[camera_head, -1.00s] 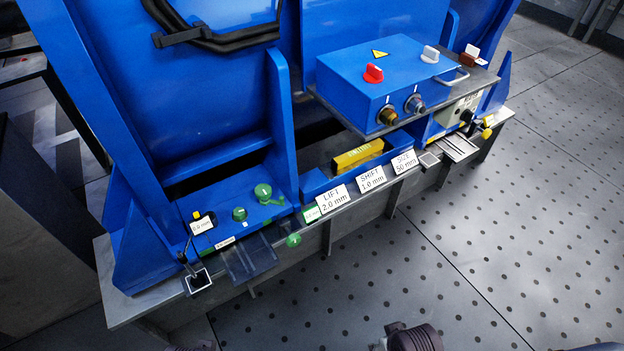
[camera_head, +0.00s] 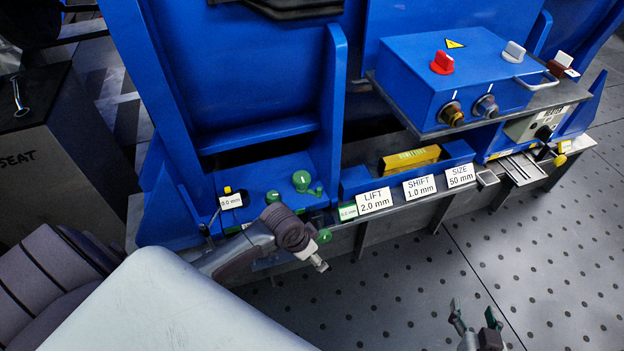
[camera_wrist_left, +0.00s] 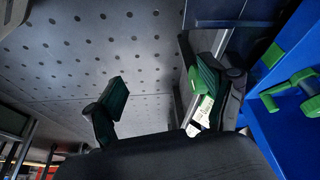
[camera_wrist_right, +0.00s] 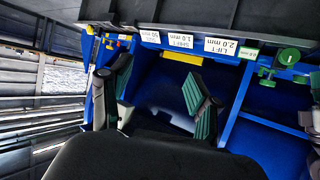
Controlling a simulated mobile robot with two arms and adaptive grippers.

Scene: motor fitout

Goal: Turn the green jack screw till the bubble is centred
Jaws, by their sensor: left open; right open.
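Green knobs stand on the blue fixture: a large round knob (camera_head: 301,181), a shorter one (camera_head: 273,197) and one low at the front edge (camera_head: 324,236). I cannot tell which is the jack screw. Green knob parts also show in the left wrist view (camera_wrist_left: 290,90) and right wrist view (camera_wrist_right: 289,57). My left gripper (camera_head: 319,264) is open, just below and in front of the front-edge knob; contact is not clear. My right gripper (camera_head: 476,318) is open and empty over the floor. No bubble can be made out; a yellow block (camera_head: 411,158) sits in a recess.
A blue control box (camera_head: 470,85) with red and white knobs overhangs the right side. LIFT (camera_head: 374,200), SHIFT (camera_head: 420,187) and SIZE (camera_head: 460,175) labels line the front ledge. The dotted floor in front is clear.

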